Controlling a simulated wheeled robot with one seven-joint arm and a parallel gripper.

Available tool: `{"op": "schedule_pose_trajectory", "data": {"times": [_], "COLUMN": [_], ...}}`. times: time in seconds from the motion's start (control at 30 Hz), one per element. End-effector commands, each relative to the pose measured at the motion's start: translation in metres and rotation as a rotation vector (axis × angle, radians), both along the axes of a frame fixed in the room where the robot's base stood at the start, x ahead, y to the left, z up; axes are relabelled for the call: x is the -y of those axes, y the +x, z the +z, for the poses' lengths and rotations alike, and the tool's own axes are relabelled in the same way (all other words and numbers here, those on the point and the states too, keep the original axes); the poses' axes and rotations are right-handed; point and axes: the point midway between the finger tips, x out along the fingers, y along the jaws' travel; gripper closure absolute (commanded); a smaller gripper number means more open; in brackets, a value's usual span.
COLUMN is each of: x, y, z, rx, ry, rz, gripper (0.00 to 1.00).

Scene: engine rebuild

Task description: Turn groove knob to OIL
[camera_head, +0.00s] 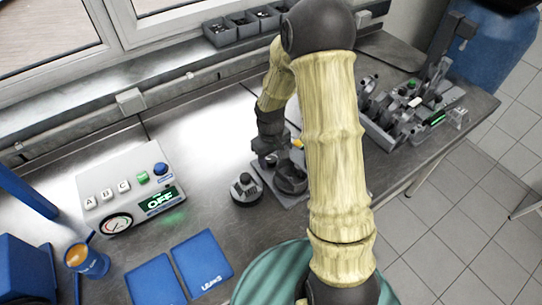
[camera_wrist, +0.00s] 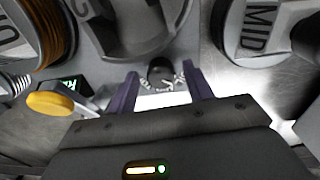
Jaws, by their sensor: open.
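A small dark knob (camera_wrist: 161,74), which looks like the groove knob, sits on a grey fixture in the wrist view. White lettering curves around it, too small to read, so its setting cannot be told. My gripper (camera_wrist: 160,82) is open, with one dark purple finger to the left of the knob and one to the right. No contact is visible. The knob cannot be made out there.
A yellow button (camera_wrist: 50,103) and small green display stand left of the knob. A round part marked MID (camera_wrist: 262,15) is at the right. A dark knobbed part (camera_head: 245,189) stands beside the fixture. A control box (camera_head: 125,190) reading OFF is at the left.

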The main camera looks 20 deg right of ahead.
Motion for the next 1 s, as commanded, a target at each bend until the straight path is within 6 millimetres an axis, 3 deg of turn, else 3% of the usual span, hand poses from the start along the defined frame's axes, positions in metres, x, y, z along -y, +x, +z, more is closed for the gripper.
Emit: {"op": "schedule_pose_trajectory", "data": {"times": [0.2,0.43,1.0], "x": [-0.0003,-0.0005,-0.0009], "y": [0.0001,0.0001,0.0003], "z": [-0.0002,0.0001,0.0004], "rx": [0.001,0.001,0.001], "ry": [0.0,0.0,-0.001], "rz": [0.001,0.001,0.136], "gripper": [0.49,0.92,0.94]}}
